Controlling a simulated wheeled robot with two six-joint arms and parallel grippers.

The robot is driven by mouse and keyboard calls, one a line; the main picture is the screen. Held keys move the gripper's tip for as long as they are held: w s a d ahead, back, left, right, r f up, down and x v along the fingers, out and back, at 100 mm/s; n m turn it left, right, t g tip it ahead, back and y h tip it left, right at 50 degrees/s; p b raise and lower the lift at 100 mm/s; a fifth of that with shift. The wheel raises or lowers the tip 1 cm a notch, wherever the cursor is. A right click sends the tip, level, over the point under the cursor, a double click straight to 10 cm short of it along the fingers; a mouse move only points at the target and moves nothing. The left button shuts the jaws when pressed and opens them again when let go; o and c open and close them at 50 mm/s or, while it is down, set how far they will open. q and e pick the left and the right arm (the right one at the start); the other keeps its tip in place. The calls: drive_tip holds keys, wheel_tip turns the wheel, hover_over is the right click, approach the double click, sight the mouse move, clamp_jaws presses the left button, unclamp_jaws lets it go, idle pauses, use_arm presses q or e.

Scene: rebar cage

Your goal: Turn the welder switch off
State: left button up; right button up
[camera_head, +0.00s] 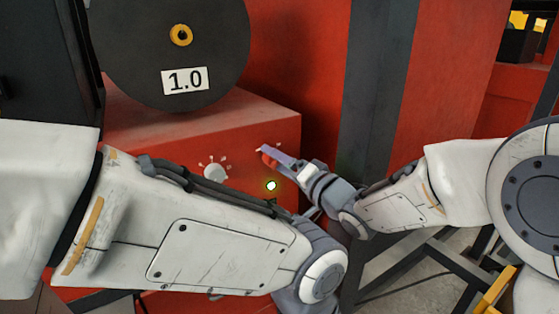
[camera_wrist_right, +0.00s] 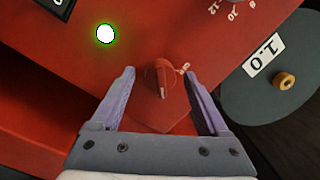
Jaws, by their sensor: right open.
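The red welder (camera_head: 230,135) stands in front of me. Its red rotary switch (camera_wrist_right: 162,77) shows in the right wrist view between the two fingers of my right gripper (camera_wrist_right: 158,73), which is open. I cannot tell whether either finger touches the switch. In the head view my right gripper (camera_head: 277,157) is at the welder's front face and mostly covers the switch (camera_head: 268,160). A round lamp (camera_head: 271,186) below the switch glows; it also shows in the wrist view (camera_wrist_right: 105,34). My left gripper is not visible; only its arm shows.
A pale dial knob (camera_head: 214,172) with markings sits left of the switch. A dark spool (camera_head: 140,45) labelled 1.0 stands on top of the welder. A dark grey post (camera_head: 375,90) rises behind my right gripper. My left arm crosses low in front of the welder.

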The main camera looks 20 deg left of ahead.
clamp_jaws()
drive_tip(key=shift+f, duration=0.1)
drive_tip(key=n+b, duration=0.3)
drive_tip(key=n, duration=0.1)
drive_tip(key=n+h+b, duration=0.1)
drive_tip(key=n+b, duration=0.1)
drive_tip(key=n, duration=0.2)
drive_tip(key=shift+n+b, duration=0.3)
drive_tip(key=shift+b, duration=0.1)
drive_tip(key=n+b, duration=0.3)
drive_tip(key=n, duration=0.1)
drive_tip(key=shift+s+n, duration=0.1)
drive_tip(key=shift+n, duration=0.3)
drive_tip(key=shift+n+t+h+b, duration=0.4)
drive_tip(key=shift+n+h+b, duration=0.1)
drive_tip(key=shift+n+b, duration=1)
drive_tip(key=shift+n, duration=0.3)
